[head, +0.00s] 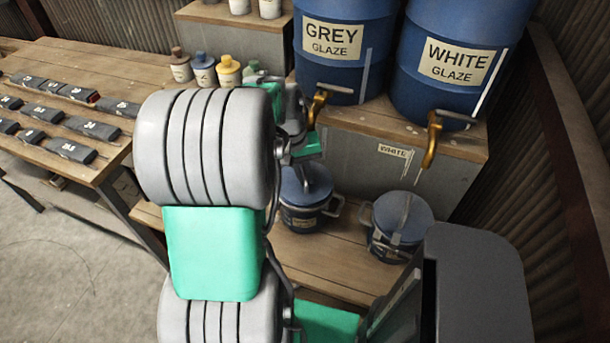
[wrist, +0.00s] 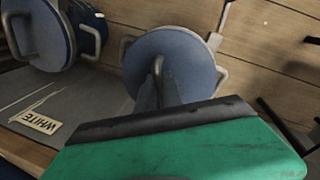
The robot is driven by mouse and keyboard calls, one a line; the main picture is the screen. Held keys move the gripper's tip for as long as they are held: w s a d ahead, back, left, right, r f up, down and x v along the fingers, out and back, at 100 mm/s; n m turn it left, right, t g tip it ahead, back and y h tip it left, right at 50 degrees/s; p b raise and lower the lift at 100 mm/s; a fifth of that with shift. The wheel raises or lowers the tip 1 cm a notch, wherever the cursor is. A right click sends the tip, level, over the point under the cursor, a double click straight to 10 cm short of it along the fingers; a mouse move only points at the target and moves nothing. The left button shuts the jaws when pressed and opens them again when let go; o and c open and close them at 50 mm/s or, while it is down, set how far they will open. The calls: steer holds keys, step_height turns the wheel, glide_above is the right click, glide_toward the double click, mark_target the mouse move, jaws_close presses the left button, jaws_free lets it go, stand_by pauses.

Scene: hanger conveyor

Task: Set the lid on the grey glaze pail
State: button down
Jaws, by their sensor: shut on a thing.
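The grey glaze pail (head: 303,219) appears to be the left blue pail on the low bench, below the grey glaze barrel; its own label is too small to read. A round blue lid (head: 295,186) with a looped handle lies over its mouth. The lid also shows in the wrist view (wrist: 187,58), with the pail's side handles (wrist: 221,76) around it. My gripper (head: 314,170) is shut on the lid's handle from above. Its fingers (wrist: 158,92) hide part of the handle. I cannot tell whether the lid is fully seated on the rim.
A second lidded blue pail (head: 400,222) stands to the right. The grey glaze barrel (head: 341,42) and white glaze barrel (head: 458,58) have brass taps over the step's edge. Small bottles (head: 203,70) stand behind my arm. A table (head: 84,60) with dark blocks is at left.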

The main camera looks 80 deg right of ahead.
steer(key=shift+f, duration=0.55)
stand_by(0.7)
steer(key=c, duration=1.7)
jaws_free()
steer(key=shift+c, duration=0.2)
steer(key=o, duration=0.6)
steer(key=r, duration=0.2)
steer(key=w+r, duration=0.1)
steer(key=r, duration=0.4)
steer(key=shift+w+a+r+b, duration=0.2)
steer(key=shift+a+r+b, duration=0.05)
steer(key=shift+r+b, duration=0.15)
